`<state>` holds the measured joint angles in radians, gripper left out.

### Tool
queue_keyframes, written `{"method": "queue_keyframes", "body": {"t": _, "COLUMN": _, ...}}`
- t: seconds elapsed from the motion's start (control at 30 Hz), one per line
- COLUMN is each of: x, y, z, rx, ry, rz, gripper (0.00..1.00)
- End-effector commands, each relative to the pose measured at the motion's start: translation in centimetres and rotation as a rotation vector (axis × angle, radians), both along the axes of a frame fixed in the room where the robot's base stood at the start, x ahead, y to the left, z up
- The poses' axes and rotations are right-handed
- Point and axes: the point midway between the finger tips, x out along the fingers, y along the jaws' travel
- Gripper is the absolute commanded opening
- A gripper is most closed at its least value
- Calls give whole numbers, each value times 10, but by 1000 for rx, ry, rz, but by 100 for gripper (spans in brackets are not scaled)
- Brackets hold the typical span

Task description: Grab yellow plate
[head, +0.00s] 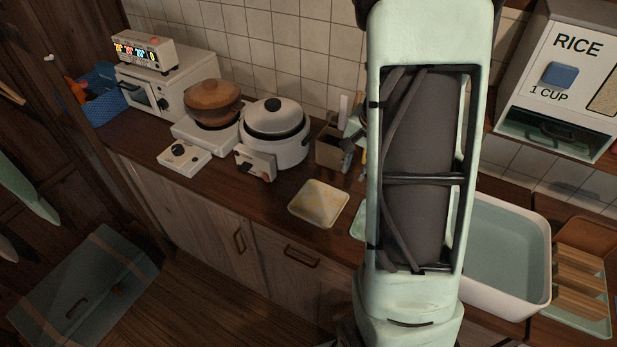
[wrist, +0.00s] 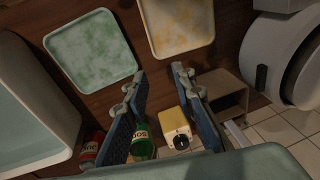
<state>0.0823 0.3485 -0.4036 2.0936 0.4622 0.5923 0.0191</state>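The yellow plate (head: 319,203), square with a pale mottled pattern, lies flat on the wooden counter in the head view. Part of it also shows at the top of the wrist view (wrist: 178,25), cut off by the frame edge. My gripper (wrist: 158,75) is open and empty in the wrist view, its two fingers apart. In the picture the plate lies just above the fingertips, not between them. In the head view my arm hides the gripper.
A green plate (wrist: 90,48) lies beside the yellow one. A brown holder (wrist: 228,92), a green bottle (wrist: 142,138) and a yellow item (wrist: 176,125) are close to the fingers. A cooker (head: 275,130) and a white basin (head: 510,260) flank the area.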

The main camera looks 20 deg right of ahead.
Motion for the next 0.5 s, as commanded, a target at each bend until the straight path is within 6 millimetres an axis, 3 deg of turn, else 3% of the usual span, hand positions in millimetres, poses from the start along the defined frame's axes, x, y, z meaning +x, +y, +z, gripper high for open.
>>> {"method": "queue_keyframes", "body": {"t": 0.03, "x": -9, "y": 5, "z": -13, "rx": 31, "ry": 33, "rz": 2, "gripper": 24}}
{"method": "queue_keyframes", "body": {"t": 0.2, "x": -22, "y": 21, "z": -36, "rx": 91, "ry": 80, "rz": 21, "gripper": 24}}
{"method": "queue_keyframes", "body": {"t": 0.5, "x": -17, "y": 26, "z": -79, "rx": 94, "ry": 82, "rz": 22, "gripper": 24}}
